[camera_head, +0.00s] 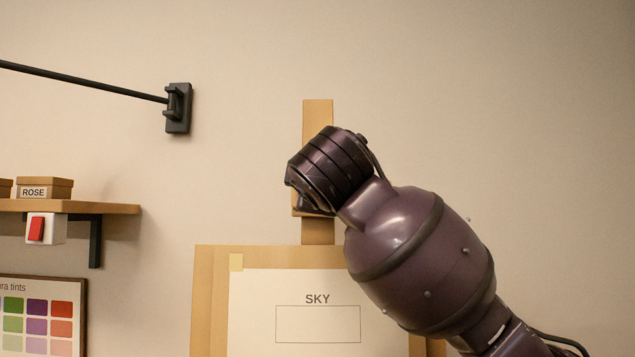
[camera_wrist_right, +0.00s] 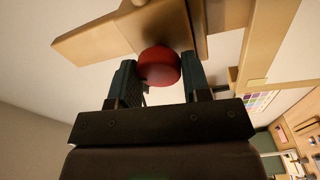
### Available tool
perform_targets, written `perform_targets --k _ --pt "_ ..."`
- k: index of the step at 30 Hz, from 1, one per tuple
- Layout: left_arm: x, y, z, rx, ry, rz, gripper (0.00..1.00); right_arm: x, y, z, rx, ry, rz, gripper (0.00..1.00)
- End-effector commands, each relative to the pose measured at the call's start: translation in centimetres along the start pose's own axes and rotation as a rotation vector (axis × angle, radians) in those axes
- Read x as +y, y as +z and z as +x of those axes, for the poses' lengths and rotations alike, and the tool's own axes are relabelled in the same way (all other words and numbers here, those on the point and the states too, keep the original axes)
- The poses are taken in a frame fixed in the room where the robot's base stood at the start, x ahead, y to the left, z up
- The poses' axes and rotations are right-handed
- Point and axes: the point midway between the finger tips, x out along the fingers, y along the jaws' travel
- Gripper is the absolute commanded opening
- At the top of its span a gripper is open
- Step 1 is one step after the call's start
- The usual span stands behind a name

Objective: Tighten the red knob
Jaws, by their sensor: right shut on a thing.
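The red knob (camera_wrist_right: 160,66) sits on the wooden easel, which shows in the right wrist view at its upper post (camera_wrist_right: 100,38). My right gripper (camera_wrist_right: 160,72) has one finger on each side of the knob and is shut on it. In the head view my right arm reaches up from the lower right to the easel post (camera_head: 318,112), and its wrist hides the knob and the fingers. My left gripper is in neither view.
A board with a sheet marked SKY (camera_head: 317,299) stands on the easel. At left are a shelf (camera_head: 110,208) with a ROSE box (camera_head: 45,188), a red switch (camera_head: 36,229), a tint chart (camera_head: 40,315) and a black wall rod (camera_head: 90,83). The wall at right is bare.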

Motion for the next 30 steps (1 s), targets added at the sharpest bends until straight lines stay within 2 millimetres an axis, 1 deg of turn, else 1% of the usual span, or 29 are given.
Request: perform_targets --k 6,18,19,23,30 --pt "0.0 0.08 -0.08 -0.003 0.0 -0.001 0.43 0.07 -0.02 -0.04 0.005 -0.002 -0.035 0.2" --pt "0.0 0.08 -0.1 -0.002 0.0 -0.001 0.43 0.05 -0.03 -0.05 0.005 -0.003 -0.039 0.2" --pt "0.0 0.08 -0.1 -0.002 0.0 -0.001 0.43 0.05 -0.03 -0.05 0.005 -0.003 -0.039 0.48" --pt "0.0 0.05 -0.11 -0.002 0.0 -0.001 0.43 0.04 -0.02 -0.04 0.005 -0.003 -0.038 0.68" --pt "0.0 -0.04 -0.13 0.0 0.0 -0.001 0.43 0.02 -0.01 -0.03 0.004 -0.004 -0.038 0.69"
